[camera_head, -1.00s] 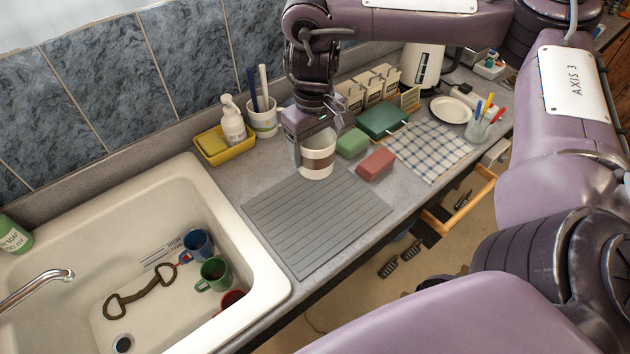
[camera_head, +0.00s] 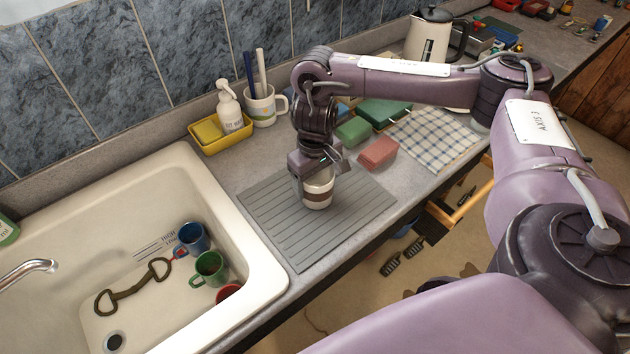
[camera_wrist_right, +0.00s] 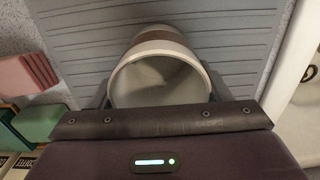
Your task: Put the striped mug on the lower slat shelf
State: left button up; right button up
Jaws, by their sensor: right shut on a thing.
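The striped mug (camera_head: 318,193) is white with a brown band. It is upright on or just above the grey ribbed mat (camera_head: 290,238); I cannot tell if it touches. My right gripper (camera_head: 316,172) comes from above and is shut on the mug. In the right wrist view the mug (camera_wrist_right: 162,78) shows its open, empty mouth between the fingers, with the ribbed mat (camera_wrist_right: 85,35) behind it. My left gripper is not in view.
The sink (camera_head: 262,262) at left holds a blue mug (camera_head: 192,238), a green mug (camera_head: 209,268) and part of a red one. A pink block (camera_head: 378,152) and a green block (camera_head: 353,131) lie right of the mug. A white mug with brushes (camera_head: 264,108) stands behind.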

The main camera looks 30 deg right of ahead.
jog(key=o, duration=1.2)
jog(key=shift+c, duration=0.2)
